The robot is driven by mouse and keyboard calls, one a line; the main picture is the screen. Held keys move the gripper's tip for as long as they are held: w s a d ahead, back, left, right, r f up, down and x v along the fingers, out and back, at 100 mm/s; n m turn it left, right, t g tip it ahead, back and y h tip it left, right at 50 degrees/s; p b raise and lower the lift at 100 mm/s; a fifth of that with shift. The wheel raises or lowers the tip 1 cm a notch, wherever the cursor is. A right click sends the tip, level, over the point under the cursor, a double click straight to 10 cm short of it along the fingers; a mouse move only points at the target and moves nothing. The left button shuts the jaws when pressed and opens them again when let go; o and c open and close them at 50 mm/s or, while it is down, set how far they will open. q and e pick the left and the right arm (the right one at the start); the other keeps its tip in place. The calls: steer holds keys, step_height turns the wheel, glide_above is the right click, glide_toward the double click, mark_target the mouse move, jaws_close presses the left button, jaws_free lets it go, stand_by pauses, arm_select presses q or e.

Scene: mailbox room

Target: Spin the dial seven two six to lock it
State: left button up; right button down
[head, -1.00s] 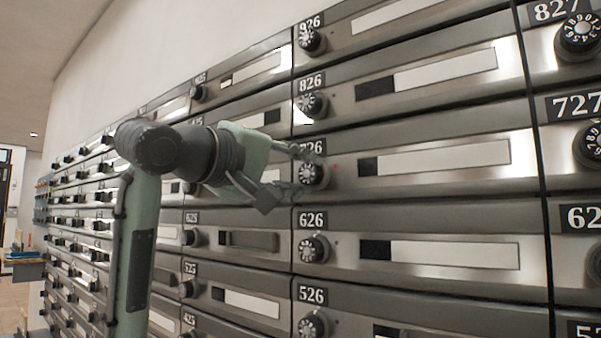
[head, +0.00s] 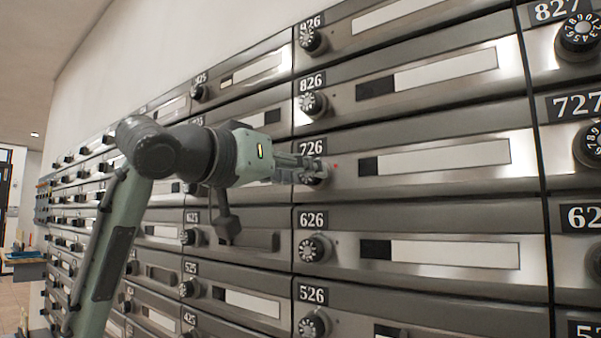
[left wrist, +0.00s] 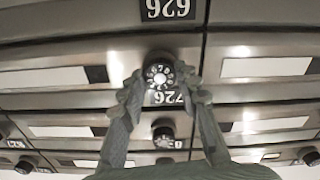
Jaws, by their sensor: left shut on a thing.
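The dial of mailbox 726 (left wrist: 158,73) is a black knob with white numerals, and its label (head: 312,148) sits just above it in the head view. My left gripper (head: 312,171) reaches it from the left and hides most of it there. In the left wrist view, which is upside down, the fingers of my left gripper (left wrist: 159,82) are on either side of the dial, closed on it. A tiny red light (head: 335,166) shows just right of the dial. My right gripper is not in view.
Dials 826 (head: 313,104) and 626 (head: 314,249) sit close above and below on the same column. Dial 727 (head: 590,144) is at the far right. Many more mailboxes fill the wall to the left. Free room lies at the far left.

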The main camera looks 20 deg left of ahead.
arm_select(q)
steer(key=m, duration=1.2)
stand_by(0.5)
steer(key=o, duration=1.2)
steer(key=shift+w, duration=0.1)
steer(key=shift+c, duration=0.2)
steer(key=shift+a, duration=0.1)
steer(key=v, duration=1.2)
